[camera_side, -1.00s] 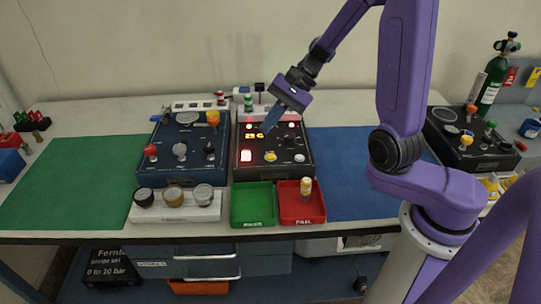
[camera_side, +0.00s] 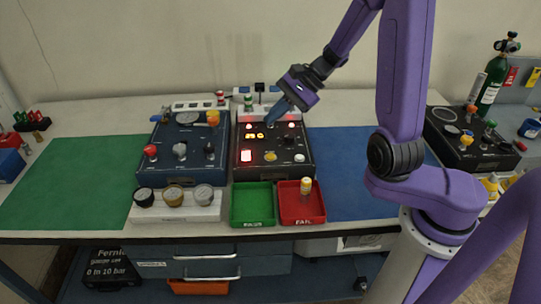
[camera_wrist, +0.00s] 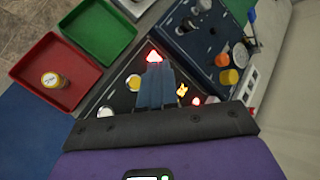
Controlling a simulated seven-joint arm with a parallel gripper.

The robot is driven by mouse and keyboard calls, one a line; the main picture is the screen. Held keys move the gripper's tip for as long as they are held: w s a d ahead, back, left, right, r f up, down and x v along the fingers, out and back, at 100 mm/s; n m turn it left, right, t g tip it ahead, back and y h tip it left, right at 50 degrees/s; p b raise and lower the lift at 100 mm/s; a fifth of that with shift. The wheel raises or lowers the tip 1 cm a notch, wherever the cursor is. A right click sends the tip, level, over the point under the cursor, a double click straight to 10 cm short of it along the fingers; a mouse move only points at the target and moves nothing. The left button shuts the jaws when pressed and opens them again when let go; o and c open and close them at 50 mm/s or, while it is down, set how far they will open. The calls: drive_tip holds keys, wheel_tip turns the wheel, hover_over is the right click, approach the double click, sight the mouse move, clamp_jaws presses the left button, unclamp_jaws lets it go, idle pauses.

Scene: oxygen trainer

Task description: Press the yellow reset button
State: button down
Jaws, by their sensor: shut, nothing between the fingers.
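The yellow reset button (camera_side: 270,156) is a round yellow cap low on the black panel (camera_side: 302,170), with lit red and amber lamps around it. It also shows in the wrist view (camera_wrist: 134,82), to the left of my fingers. My gripper (camera_side: 272,117) is shut and empty, with its blue fingers pointing down over the back part of the panel. In the wrist view the fingertips (camera_wrist: 155,68) appear near a red light (camera_wrist: 155,57). The gripper is apart from the button; its exact height over the panel is hard to tell.
A blue panel (camera_side: 181,140) with several knobs stands left of the black one. A green tray (camera_side: 253,222) and a red tray (camera_side: 303,220) holding a yellow-capped vial (camera_side: 306,186) lie in front. A blue mat (camera_side: 345,170) gives free room at right.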

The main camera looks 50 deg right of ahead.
sight(274, 156)
drive_tip(key=shift+f, duration=4.3)
drive_tip(key=shift+f, duration=0.1)
drive_tip(key=shift+f, duration=0.3)
drive_tip(key=shift+f, duration=0.4)
drive_tip(key=shift+r, duration=0.8)
drive_tip(key=shift+r, duration=0.1)
drive_tip(key=shift+r, duration=2.4)
